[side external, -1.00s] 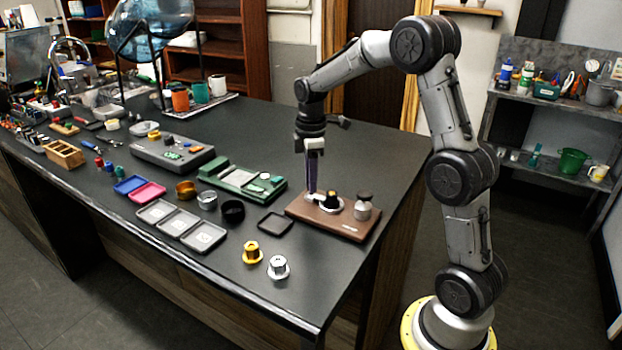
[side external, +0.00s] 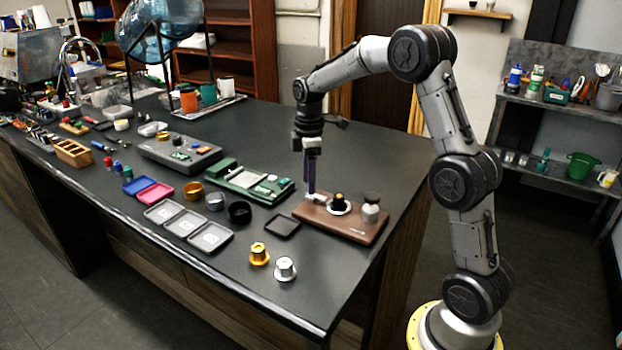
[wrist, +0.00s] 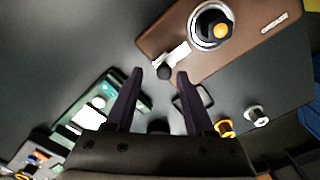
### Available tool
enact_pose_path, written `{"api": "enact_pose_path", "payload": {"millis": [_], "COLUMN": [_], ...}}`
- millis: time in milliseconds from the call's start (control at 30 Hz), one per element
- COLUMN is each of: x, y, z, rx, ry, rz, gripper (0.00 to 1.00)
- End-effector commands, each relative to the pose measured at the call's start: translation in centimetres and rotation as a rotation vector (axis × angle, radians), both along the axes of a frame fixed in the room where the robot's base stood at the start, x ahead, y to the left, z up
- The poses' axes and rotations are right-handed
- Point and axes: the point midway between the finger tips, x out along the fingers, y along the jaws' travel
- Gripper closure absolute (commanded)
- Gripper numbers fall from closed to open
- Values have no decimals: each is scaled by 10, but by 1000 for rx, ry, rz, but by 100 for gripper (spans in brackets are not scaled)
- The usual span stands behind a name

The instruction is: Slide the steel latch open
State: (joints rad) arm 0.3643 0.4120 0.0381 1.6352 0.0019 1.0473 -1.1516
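The steel latch (wrist: 176,57) is a short bright bar with a dark round knob (wrist: 164,73). It lies at the edge of the brown base (wrist: 262,45), beside a round steel-ringed fitting (wrist: 212,24) with a black and orange centre. In the side external view, the latch (side external: 317,197) is partly hidden by my fingers. My gripper (wrist: 160,73) is open with two dark purple fingers. The knob shows between the fingertips in the wrist view; I cannot tell whether either finger touches it. In the side external view, my gripper (side external: 311,190) points down at the base's left end.
A steel-topped jar (side external: 371,208) stands on the base's right end. A black square tray (side external: 283,225), a green device (side external: 250,182), and gold (side external: 259,254) and silver (side external: 285,268) capped parts are nearby. Bare table lies behind the base.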

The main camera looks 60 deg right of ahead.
Motion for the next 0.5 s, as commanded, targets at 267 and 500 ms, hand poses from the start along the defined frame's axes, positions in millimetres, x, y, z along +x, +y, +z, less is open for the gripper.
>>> {"api": "enact_pose_path", "payload": {"millis": [267, 500], "x": [-2, -1], "y": [0, -1], "z": [-1, 22], "rx": [1, -1], "ry": [6, 2], "rz": [-1, -1], "gripper": [46, 46]}}
